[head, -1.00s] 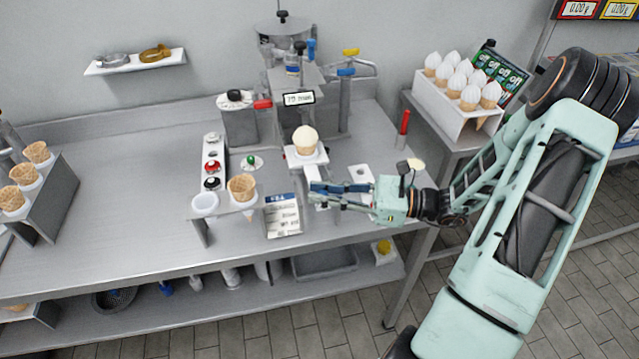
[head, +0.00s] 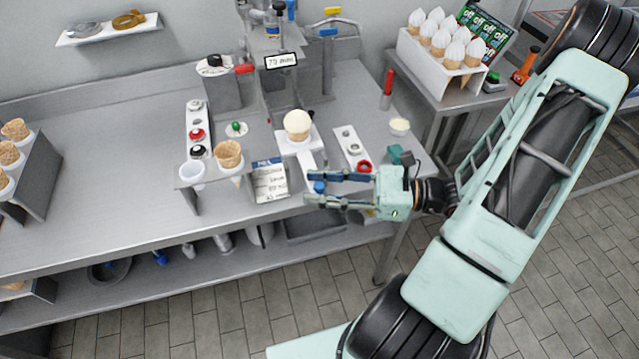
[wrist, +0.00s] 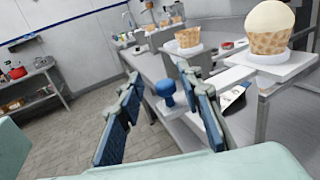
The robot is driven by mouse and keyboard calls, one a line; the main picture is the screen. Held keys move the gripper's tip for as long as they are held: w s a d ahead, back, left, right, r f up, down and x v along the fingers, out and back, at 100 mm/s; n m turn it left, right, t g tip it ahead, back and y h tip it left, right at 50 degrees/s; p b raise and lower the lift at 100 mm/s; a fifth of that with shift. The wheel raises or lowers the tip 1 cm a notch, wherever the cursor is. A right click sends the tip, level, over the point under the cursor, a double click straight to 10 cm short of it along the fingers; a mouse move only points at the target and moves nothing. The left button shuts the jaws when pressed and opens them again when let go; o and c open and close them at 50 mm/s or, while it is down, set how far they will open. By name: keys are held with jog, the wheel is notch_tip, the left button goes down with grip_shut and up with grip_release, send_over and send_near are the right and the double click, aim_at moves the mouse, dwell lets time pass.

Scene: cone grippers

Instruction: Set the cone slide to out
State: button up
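The cone slide (head: 301,146) is a white plate with a narrow arm reaching toward the bench front. A cone with a pale scoop (head: 299,125) stands upright on it; it also shows in the wrist view (wrist: 271,30). The slide's blue knob (head: 319,187) is at the arm's front end and also shows in the wrist view (wrist: 165,91). My gripper (head: 309,188) is open at the bench's front edge, coming from the right. In both views the knob appears between its two fingers (wrist: 160,80). I cannot tell whether either finger touches it.
A printed card (head: 270,180) stands just left of the slide arm. A holder with a wafer cone (head: 228,155) is further left. A white button panel (head: 350,148) and a teal block (head: 394,153) lie right of the slide.

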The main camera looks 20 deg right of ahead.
jog(key=v, duration=1.2)
jog(key=shift+f, duration=0.1)
